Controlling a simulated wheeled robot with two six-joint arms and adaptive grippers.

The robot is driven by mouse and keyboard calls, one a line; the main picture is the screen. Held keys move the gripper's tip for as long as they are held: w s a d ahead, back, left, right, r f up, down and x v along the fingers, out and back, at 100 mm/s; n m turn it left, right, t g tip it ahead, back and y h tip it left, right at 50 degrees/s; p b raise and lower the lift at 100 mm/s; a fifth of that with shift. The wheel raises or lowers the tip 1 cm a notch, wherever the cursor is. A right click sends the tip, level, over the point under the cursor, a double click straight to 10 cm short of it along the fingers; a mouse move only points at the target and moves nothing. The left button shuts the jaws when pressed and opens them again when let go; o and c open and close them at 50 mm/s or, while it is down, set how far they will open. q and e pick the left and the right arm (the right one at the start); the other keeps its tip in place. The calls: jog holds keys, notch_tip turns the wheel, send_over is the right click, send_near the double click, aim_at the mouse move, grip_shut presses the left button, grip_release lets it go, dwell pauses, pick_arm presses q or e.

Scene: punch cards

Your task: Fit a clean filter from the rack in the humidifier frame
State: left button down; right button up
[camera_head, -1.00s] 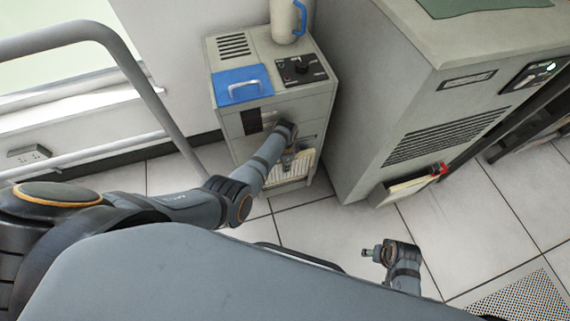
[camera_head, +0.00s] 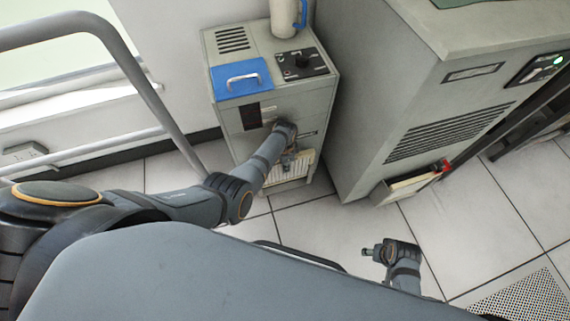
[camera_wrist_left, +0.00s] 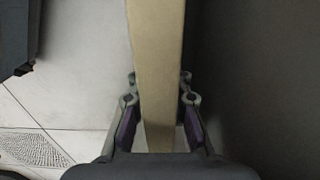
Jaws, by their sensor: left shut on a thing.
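The humidifier is a grey cabinet (camera_head: 236,132) with a blue lid and a black knob panel on top. My left gripper (camera_head: 288,160) is low at its front, partly hidden by its own wrist. It is shut on a cream filter (camera_head: 299,168) with a slatted face, which shows at the lower front of the cabinet. In the left wrist view the filter's tan edge (camera_wrist_left: 157,70) runs between the fingers (camera_wrist_left: 158,118). I cannot tell whether the filter sits inside the frame. The rack (camera_head: 384,193) on the larger cabinet's side holds a cream filter (camera_head: 412,183). My right gripper (camera_head: 374,252) is small and unclear.
A large grey cabinet (camera_head: 361,130) with vents stands close to the right of the humidifier. A white jug with a blue handle (camera_head: 284,18) stands on the humidifier's top. A metal rail (camera_head: 128,70) is at the left. Tiled floor (camera_head: 320,228) is clear in front.

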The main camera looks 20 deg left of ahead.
pick_arm(q)
jog(key=shift+f, duration=0.3)
jog(key=shift+f+b, duration=1.35)
jog(key=shift+f, duration=0.1)
jog(key=shift+f, duration=0.2)
jog(key=c, duration=1.7)
grip_release()
jog(key=shift+f, duration=0.1)
jog(key=o, duration=0.5)
jog(key=shift+o, duration=0.3)
jog(key=o, duration=0.4)
jog(key=shift+o, duration=0.2)
